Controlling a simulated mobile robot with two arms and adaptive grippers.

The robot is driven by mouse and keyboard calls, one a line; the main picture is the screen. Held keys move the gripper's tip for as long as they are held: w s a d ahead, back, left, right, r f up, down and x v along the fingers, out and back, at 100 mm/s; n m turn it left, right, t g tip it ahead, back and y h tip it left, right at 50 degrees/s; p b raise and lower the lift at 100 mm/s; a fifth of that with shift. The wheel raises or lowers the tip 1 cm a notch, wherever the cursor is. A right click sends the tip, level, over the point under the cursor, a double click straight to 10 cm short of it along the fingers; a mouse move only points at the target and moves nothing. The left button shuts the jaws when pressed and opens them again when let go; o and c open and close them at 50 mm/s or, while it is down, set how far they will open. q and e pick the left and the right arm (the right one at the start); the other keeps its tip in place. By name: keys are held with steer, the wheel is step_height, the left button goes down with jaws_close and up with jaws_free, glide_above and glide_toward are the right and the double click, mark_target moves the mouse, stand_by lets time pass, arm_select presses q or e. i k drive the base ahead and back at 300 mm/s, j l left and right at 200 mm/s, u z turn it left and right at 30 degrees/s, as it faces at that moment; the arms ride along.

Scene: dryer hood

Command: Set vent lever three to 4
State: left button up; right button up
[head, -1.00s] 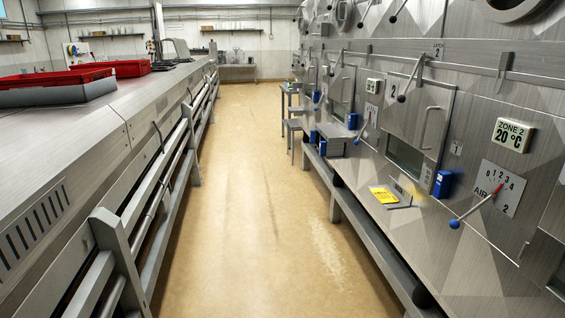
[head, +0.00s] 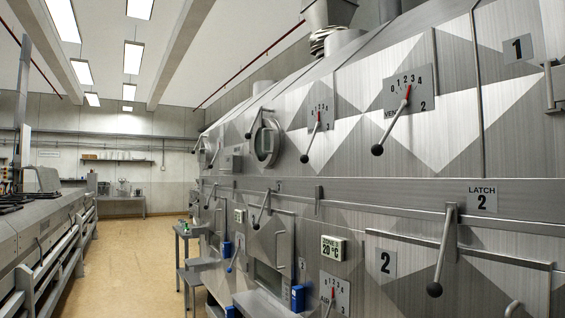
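Vent levers with black ball ends sit on the sloped upper wall of the dryer hood at right. The nearest, on a plate marked vent 2 (head: 427,92), has its ball (head: 377,149) down left and its red tip up right. The vent lever beyond it (head: 311,139), in the zone 3 section, is similarly tilted, with its ball low left and red tip high right on a 0 to 4 scale plate (head: 327,108). Its plate's label is too small to read, and I cannot tell the exact mark. Neither gripper shows.
The Latch 2 handle (head: 440,250) hangs below the hood's rail at right. A zone 3 display (head: 333,248) reads 20 °C. An air lever plate (head: 336,293) is below it. A clear floor aisle (head: 135,255) runs at left beside a long counter (head: 40,235). Small tables (head: 186,240) stand along the hood.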

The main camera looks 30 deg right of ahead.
mark_target(305, 159)
steer(key=i+j+z, duration=0.2)
steer(key=i+z, duration=0.2)
steer(key=i, duration=0.3)
steer(key=i+j+z, duration=0.35)
steer(key=i, duration=0.3)
steer(key=i+j+z, duration=0.4)
steer(key=i+j, duration=0.2)
